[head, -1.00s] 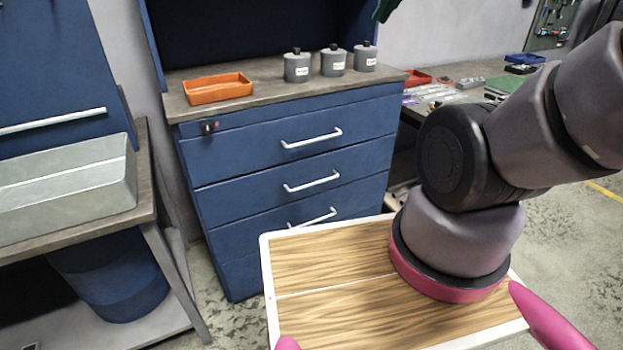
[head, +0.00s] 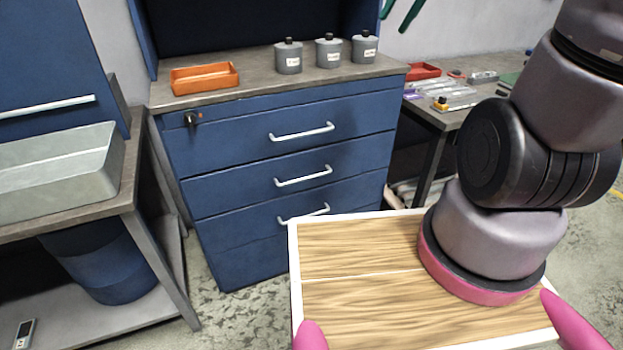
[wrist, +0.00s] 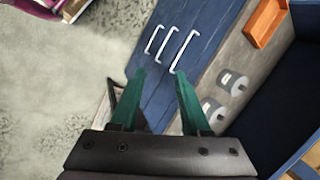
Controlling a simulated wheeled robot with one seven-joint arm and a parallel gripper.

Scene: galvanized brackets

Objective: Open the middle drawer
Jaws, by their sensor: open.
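The blue drawer cabinet (head: 240,155) stands ahead, with a stack of drawers that look shut. The middle drawer's pale bar handle (head: 303,176) lies between the top handle (head: 302,132) and a lower handle (head: 304,214). In the wrist view the middle handle (wrist: 165,45) is the centre one of three, beyond the fingertips. My gripper (wrist: 159,72) has two green fingers, spread apart with nothing between them. In the head view its green fingertips (head: 399,13) show at the top edge, high above the worktop and apart from the handles.
An orange tray (head: 204,78) and three grey lidded canisters (head: 289,57) stand on the worktop. A bench with a metal bin (head: 60,172) is at left. A cluttered table (head: 450,105) is at right. Speckled floor shows between the bench and cabinet.

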